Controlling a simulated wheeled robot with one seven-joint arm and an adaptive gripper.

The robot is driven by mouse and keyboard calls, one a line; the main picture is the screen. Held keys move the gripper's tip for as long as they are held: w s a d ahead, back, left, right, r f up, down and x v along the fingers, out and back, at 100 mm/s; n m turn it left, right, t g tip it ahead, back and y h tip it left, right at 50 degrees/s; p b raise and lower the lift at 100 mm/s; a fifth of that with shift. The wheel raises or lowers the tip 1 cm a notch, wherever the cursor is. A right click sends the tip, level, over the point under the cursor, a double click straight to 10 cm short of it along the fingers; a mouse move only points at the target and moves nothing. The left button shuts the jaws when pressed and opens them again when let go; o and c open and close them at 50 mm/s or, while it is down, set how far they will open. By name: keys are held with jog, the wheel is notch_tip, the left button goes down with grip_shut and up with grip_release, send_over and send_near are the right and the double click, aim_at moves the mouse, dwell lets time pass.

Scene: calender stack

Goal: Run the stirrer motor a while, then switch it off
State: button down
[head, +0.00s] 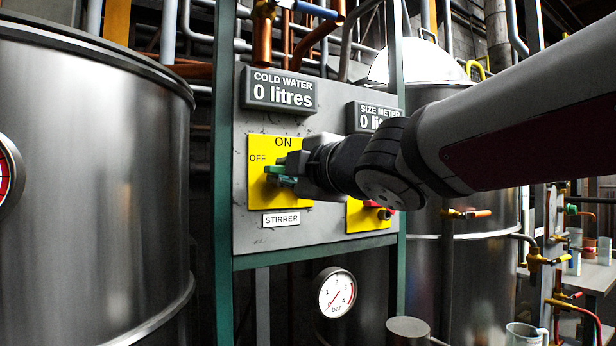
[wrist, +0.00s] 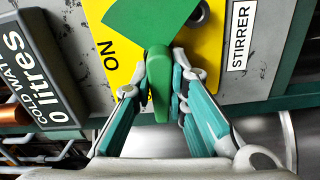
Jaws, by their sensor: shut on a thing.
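The stirrer switch is a green handle (head: 272,170) on a yellow plate (head: 261,192) marked ON at the top and OFF at the left, above a STIRRER label (head: 281,219). The handle points left, to the OFF side. My gripper (head: 286,174) comes in from the right and covers part of the switch. In the wrist view, the two fingertips (wrist: 163,76) are shut on the green handle (wrist: 160,85), one on each side. A wide green fan (wrist: 150,18) shows at the handle's other end. The OFF mark is hidden in the wrist view.
The grey panel (head: 260,236) sits in a green frame. It carries a COLD WATER display (head: 279,92) reading 0 litres, a partly hidden SIZE METER display (head: 366,113), and a second yellow plate (head: 365,220) close to my wrist. Steel tanks (head: 90,190) stand on both sides.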

jog(key=shift+f+n, duration=0.15)
jog(key=shift+n, duration=0.55)
jog(key=c, duration=1.5)
grip_release()
jog(key=shift+c, duration=0.2)
jog(key=shift+s+d, duration=0.1)
jog(key=shift+s, duration=0.05)
jog(key=v, duration=1.1)
jog(key=shift+s+d, duration=0.25)
